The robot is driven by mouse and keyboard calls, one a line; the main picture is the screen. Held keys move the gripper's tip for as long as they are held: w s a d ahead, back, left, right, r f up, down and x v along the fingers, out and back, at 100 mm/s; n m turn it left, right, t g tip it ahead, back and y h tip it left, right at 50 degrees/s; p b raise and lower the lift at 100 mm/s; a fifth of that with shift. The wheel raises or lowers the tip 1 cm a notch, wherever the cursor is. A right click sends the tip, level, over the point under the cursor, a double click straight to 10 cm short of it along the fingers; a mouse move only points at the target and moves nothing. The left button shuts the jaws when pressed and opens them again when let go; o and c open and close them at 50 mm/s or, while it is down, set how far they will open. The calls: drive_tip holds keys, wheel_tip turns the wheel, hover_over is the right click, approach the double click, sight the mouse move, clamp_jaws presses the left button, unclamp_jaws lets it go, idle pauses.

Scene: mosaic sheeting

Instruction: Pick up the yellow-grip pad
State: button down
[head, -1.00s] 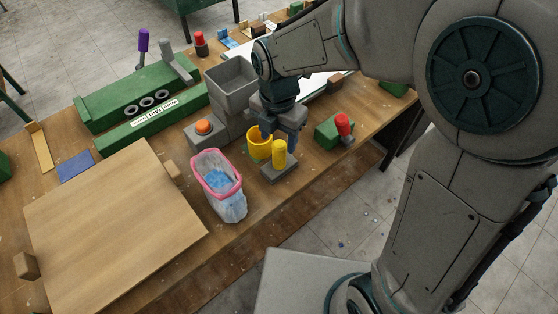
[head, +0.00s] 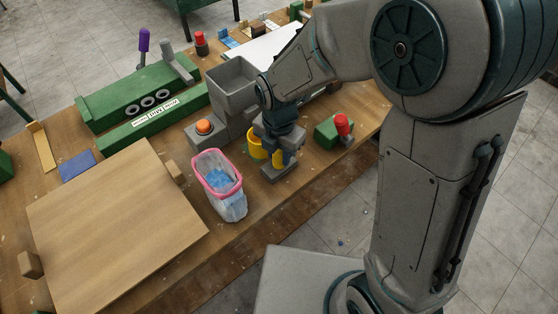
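The yellow-grip pad (head: 280,174) is a flat grey block with an upright yellow grip, standing on the wooden bench near its front edge. My gripper (head: 279,158) points down over it, with its fingers on either side of the yellow grip. Most of the grip is hidden by the fingers. Whether the fingers press on it or stand apart from it, I cannot tell. The pad appears to rest on the bench.
A yellow cup (head: 256,147) stands just left of my gripper, close to the fingers. A pink-rimmed bin (head: 219,186) stands left of the pad. A grey hopper (head: 232,90) and an orange button (head: 204,126) are behind. A green block with a red knob (head: 330,131) is to the right.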

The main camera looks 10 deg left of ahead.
drive_tip(key=shift+r, duration=0.1)
wheel_tip(320, 180, up, 10)
drive_tip(key=shift+f+b, duration=0.1)
drive_tip(key=shift+b, duration=0.2)
idle(0.3)
